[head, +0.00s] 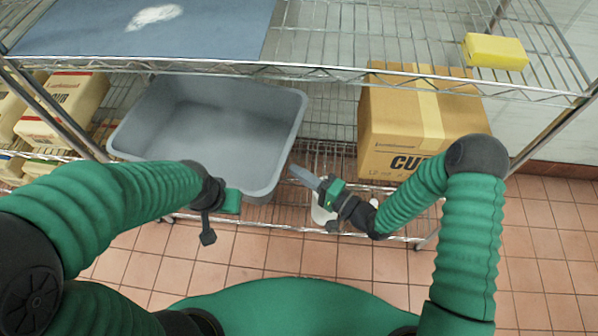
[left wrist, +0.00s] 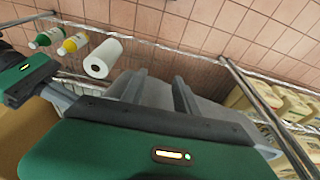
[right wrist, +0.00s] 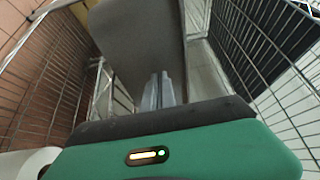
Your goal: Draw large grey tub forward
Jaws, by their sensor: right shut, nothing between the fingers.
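The large grey tub (head: 215,115) sits on the wire shelf under the upper shelf, open side up, at left of centre. Its grey wall fills the top of the right wrist view (right wrist: 140,45) and also shows in the left wrist view (left wrist: 215,112). My right gripper (head: 300,175) is shut and empty, its fingertips near the tub's right front corner. Whether they touch it I cannot tell. My left gripper (left wrist: 158,88) is open at the tub's front side, its fingers spread over grey surface. In the head view its fingers are hidden behind its arm and body.
A cardboard box (head: 410,120) stands right of the tub, with a gap between. A blue sheet (head: 150,30) and a yellow block (head: 495,50) lie on the upper shelf. A white roll (left wrist: 102,58) and bottles (left wrist: 73,43) are nearby.

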